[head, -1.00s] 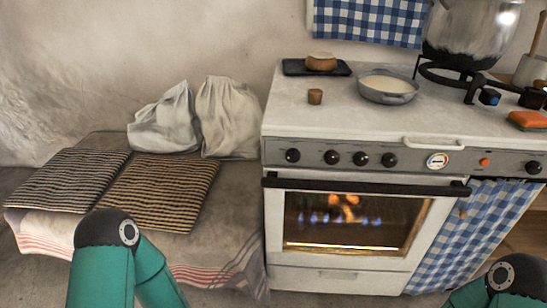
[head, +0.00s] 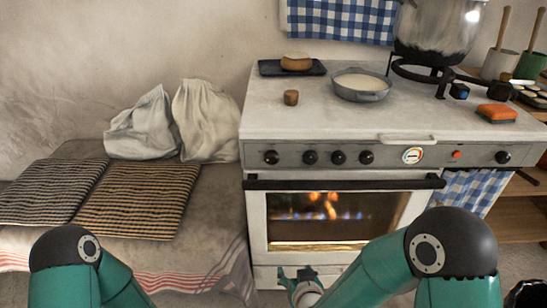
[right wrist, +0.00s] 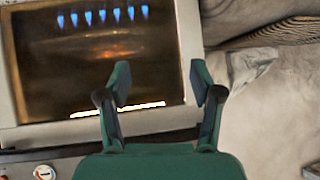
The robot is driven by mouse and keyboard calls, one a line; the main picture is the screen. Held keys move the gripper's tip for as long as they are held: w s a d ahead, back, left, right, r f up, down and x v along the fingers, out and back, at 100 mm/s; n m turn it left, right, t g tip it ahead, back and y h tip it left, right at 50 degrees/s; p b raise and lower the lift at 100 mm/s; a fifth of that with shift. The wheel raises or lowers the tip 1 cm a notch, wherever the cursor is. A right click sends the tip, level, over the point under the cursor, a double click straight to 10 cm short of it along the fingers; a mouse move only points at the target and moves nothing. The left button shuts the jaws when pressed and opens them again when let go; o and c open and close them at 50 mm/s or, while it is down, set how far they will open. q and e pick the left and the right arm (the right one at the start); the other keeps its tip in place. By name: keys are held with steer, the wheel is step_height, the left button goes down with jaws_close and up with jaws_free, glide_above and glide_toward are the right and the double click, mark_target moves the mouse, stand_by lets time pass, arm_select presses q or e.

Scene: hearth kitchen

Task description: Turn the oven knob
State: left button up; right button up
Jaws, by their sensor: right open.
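The oven's control panel (head: 390,155) has several black round knobs along it: a far-left one (head: 271,157), three more left of the gauge, and one at the far right (head: 503,157). My right gripper (head: 297,272) is low in front of the oven door, below the panel and apart from the knobs. In the right wrist view, its two fingers (right wrist: 160,82) are spread and empty before the oven window (right wrist: 100,50). My left gripper is out of view; only its arm shows.
A black handle bar (head: 345,184) juts out below the knobs. A bench with striped cushions (head: 135,200) stands left of the oven.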

steer(key=w+a+r+t, duration=0.2)
steer(key=a+r+t, duration=0.1)
steer(key=r, duration=0.6)
steer(key=t+h, duration=0.2)
steer(key=t, duration=0.3)
glide_toward(272, 160)
steer(key=w, duration=0.9)
steer(key=shift+w+r+p, duration=0.2)
steer(key=shift+w+p, duration=0.1)
steer(key=shift+w, duration=0.1)
